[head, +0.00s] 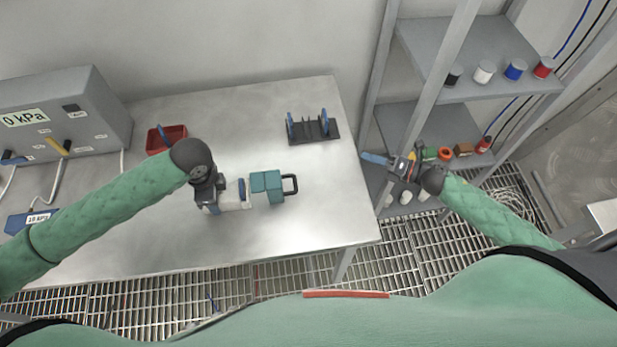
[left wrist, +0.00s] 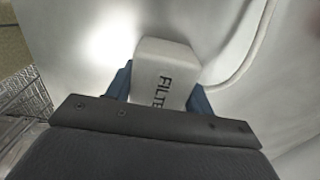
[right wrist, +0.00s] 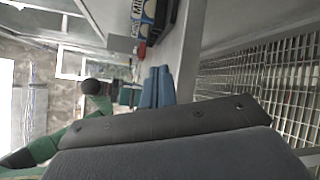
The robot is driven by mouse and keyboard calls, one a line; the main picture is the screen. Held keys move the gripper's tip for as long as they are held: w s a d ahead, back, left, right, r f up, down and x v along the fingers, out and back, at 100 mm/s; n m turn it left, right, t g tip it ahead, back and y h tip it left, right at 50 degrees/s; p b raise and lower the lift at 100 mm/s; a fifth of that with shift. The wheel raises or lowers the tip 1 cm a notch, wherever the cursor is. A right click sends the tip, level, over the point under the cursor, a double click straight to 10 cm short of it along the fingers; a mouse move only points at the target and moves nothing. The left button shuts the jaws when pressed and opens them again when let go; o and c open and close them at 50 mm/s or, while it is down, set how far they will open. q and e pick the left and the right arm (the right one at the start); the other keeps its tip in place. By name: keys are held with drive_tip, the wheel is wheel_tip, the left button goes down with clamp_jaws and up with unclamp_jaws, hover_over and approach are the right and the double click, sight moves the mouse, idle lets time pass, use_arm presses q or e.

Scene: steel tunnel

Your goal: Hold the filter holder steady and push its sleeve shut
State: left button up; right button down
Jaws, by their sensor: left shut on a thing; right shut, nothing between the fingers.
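The filter holder's white body (head: 232,194) lies on the steel table, with teal parts (head: 267,187) at its right and a black loop handle (head: 290,184) at the far end. My left gripper (head: 242,190) is shut on the white body. In the left wrist view the white block (left wrist: 165,70) with "FILTE" lettering sits between the blue fingers. Which teal part is the sleeve, and how far it is pushed on, I cannot tell. My right gripper (head: 374,158) is shut and empty, off the table's right edge and apart from the handle; its fingers also show in the right wrist view (right wrist: 157,88).
A black rack with blue uprights (head: 313,128) stands at the table's back right. A red bin (head: 166,138) and a grey gauge box (head: 62,115) are at the left. Shelves (head: 470,60) with several jars stand right. Bare table lies around the handle.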

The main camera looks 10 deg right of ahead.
drive_tip(key=s+a+r+n+g+y, duration=0.1)
drive_tip(key=r+n+g, duration=0.1)
drive_tip(key=n, duration=0.2)
drive_tip(key=s+a+r+n+g+y, duration=0.1)
drive_tip(key=a+n+g, duration=0.1)
drive_tip(key=n, duration=0.3)
drive_tip(key=s+a+r+n+g+y, duration=0.1)
drive_tip(key=a+r+n+g, duration=0.1)
drive_tip(key=n+g, duration=0.1)
drive_tip(key=shift+s+r+n, duration=0.15)
drive_tip(key=shift+r+n, duration=0.15)
drive_tip(key=shift+n, duration=0.6)
drive_tip(key=n, duration=0.1)
drive_tip(key=n+g, duration=0.1)
drive_tip(key=s+n+g, duration=0.1)
drive_tip(key=shift+a+r+n, duration=0.2)
drive_tip(key=shift+a+n, duration=0.1)
drive_tip(key=shift+n, duration=0.1)
drive_tip(key=shift+s+a+n+g+h, duration=0.1)
drive_tip(key=shift+s+n+g+h, duration=0.35)
drive_tip(key=shift+n, duration=0.65)
approach(276, 187)
drive_tip(key=w+f, duration=0.1)
drive_tip(key=f, duration=0.2)
drive_tip(key=w+a+f, duration=0.1)
drive_tip(key=f, duration=0.1)
drive_tip(key=shift+w+a+f, duration=0.1)
drive_tip(key=shift+w+f, duration=0.05)
drive_tip(key=shift+w, duration=0.15)
